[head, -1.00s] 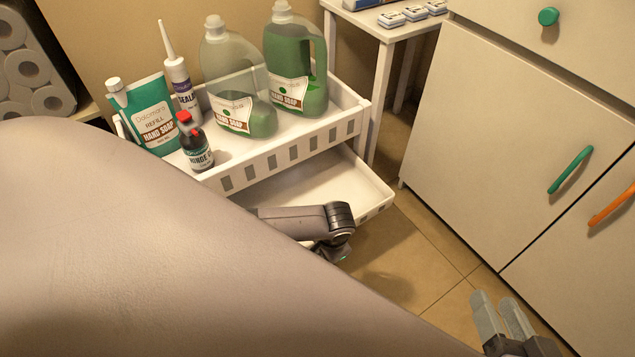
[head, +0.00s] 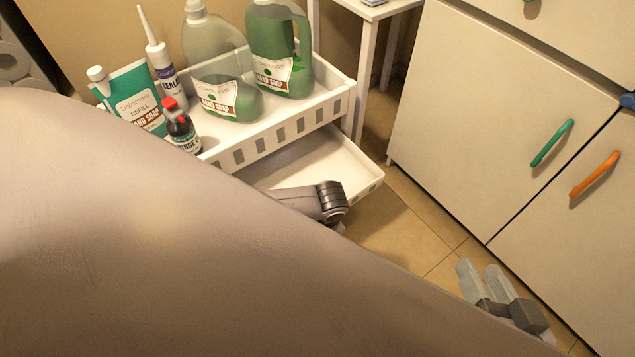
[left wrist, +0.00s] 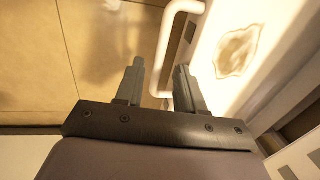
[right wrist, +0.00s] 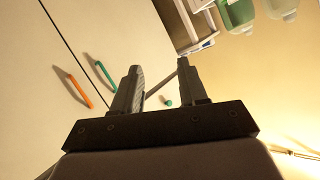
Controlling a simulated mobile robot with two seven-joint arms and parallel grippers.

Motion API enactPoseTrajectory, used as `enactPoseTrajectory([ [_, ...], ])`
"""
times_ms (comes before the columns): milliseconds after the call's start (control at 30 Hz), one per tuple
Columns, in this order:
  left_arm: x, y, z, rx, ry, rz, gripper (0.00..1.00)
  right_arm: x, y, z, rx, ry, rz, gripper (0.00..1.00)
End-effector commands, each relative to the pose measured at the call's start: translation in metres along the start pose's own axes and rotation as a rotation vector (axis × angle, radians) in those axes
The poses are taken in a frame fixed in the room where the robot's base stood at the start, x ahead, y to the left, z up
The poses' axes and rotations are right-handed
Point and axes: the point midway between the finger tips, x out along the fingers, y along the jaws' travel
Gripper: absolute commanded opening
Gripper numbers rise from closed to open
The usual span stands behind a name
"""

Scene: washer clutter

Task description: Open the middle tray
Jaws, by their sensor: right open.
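The middle tray (head: 345,160) is a white tray below the top shelf of the white cart, pulled part way out in the head view. My left gripper is hidden in the head view behind my arm. In the left wrist view my left gripper (left wrist: 160,70) has its fingers apart, with a white handle bar (left wrist: 163,60) showing in the gap between them. I cannot tell if they touch it. A white tray surface (left wrist: 255,60) lies to the right. My right gripper (head: 482,268) is open and empty over the floor, right of the cart.
The cart's top shelf (head: 290,132) holds green soap bottles (head: 280,50), a refill pouch (head: 135,95), a sealant tube (head: 163,60) and a small red-capped bottle (head: 180,130). A white cabinet (head: 480,110) stands at right. Some tiled floor (head: 390,225) is clear.

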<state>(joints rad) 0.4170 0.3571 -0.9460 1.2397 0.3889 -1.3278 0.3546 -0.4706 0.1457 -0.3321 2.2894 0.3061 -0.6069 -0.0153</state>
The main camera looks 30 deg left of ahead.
Motion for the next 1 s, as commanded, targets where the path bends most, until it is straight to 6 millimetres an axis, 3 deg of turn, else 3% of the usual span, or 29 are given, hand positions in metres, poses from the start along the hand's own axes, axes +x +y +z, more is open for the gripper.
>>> enactPoseTrajectory([
  [67,-0.018,-0.001,0.0,0.0,0.003,0.001,0.38,-0.004,0.0,-0.009,-0.011,-0.006,0.014,0.43],
  [100,-0.025,-0.001,0.0,0.001,0.001,0.001,0.38,-0.007,0.005,-0.004,-0.021,-0.023,0.037,0.43],
  [333,-0.052,0.0,0.0,0.0,0.001,0.002,0.38,-0.018,0.016,0.0,-0.084,-0.057,0.104,0.43],
  [1000,-0.057,0.001,0.0,0.001,0.002,0.002,0.38,-0.02,0.019,0.0,-0.101,-0.06,0.117,0.43],
])
